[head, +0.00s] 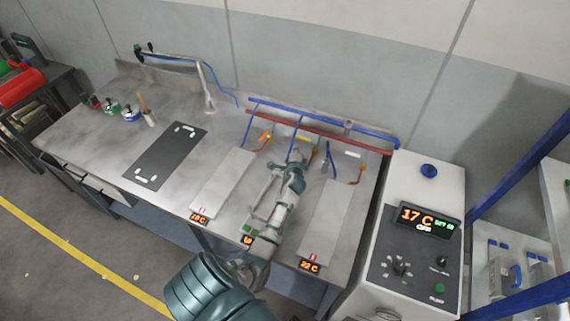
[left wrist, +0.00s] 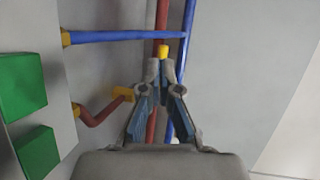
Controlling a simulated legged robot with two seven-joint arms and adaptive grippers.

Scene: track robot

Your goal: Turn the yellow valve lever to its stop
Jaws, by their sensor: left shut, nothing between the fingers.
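The yellow valve lever (head: 304,138) shows at the pipes along the back of the bench, just beyond my left gripper. My left gripper (head: 297,157) reaches over the middle plate toward the pipes; its fingers are shut with nothing between them. In the left wrist view the fingertips (left wrist: 164,72) are together, and a small yellow end (left wrist: 163,52), which looks like the lever, shows right at the tips. I cannot tell whether they touch. The gripper hides part of the valve. My right gripper is not in view.
A red pipe (head: 323,133) and a blue pipe (head: 372,135) run along the back wall. An orange lever (head: 265,138) is left of the gripper and a white one (head: 353,154) right. A control cabinet (head: 428,171) reading 17 C stands at right. The bench's left part holds bottles and a brush.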

